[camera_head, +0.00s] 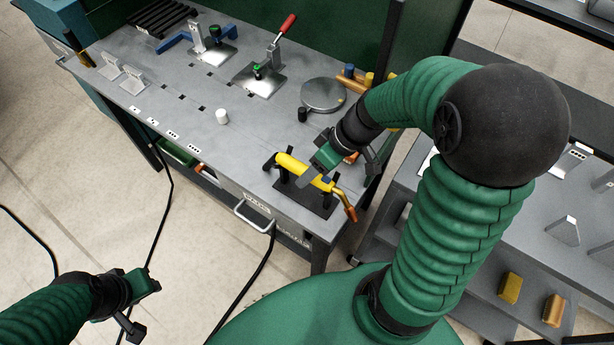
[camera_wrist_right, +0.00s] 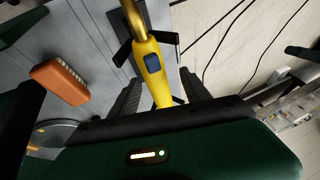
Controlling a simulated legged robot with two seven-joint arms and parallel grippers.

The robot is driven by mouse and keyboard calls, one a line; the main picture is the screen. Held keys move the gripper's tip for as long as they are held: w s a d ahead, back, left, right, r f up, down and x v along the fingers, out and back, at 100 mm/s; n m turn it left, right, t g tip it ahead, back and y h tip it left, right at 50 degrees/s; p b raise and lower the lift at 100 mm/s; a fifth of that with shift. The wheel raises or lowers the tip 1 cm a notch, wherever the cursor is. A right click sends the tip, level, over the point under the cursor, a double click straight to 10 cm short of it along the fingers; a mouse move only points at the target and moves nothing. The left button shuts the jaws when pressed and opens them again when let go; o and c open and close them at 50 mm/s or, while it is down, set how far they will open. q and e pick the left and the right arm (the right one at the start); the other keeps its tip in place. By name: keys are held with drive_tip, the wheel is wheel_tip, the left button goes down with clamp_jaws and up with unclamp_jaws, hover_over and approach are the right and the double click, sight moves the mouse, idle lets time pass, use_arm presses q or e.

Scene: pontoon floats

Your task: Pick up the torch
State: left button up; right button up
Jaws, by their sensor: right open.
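The torch (camera_head: 292,165) has a yellow body with a blue button and a brass-coloured neck. It rests on a black stand (camera_head: 314,203) near the front right corner of the grey workbench. My right gripper (camera_head: 313,181) is over the torch. In the right wrist view the yellow torch body (camera_wrist_right: 152,66) lies between the two dark, open fingers of my right gripper (camera_wrist_right: 160,88); I cannot tell whether either finger touches it. My left gripper (camera_head: 150,284) is low at the left, over the floor and away from the bench; its jaw opening is unclear.
A round metal disc (camera_head: 323,94), a small black cylinder (camera_head: 302,114) and a white cylinder (camera_head: 222,116) stand on the bench. Toggle clamps (camera_head: 260,79) are further back. A grey shelf cart (camera_head: 480,230) stands at right.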

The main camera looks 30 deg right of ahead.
drive_tip(key=x, duration=0.5)
drive_tip(key=shift+d+f+b, duration=0.25)
drive_tip(key=shift+d+b, duration=0.05)
drive_tip(key=shift+b, duration=0.05)
drive_tip(key=shift+w+d+f, duration=0.15)
drive_tip(key=shift+w+f, duration=0.05)
drive_tip(key=shift+f, duration=0.1)
drive_tip(key=shift+s+a+r, duration=0.2)
drive_tip(key=shift+s+a, duration=0.05)
drive_tip(key=shift+a, duration=0.05)
drive_tip(key=c, duration=0.4)
drive_tip(key=shift+w+a, duration=0.1)
drive_tip(key=c, duration=0.5)
clamp_jaws()
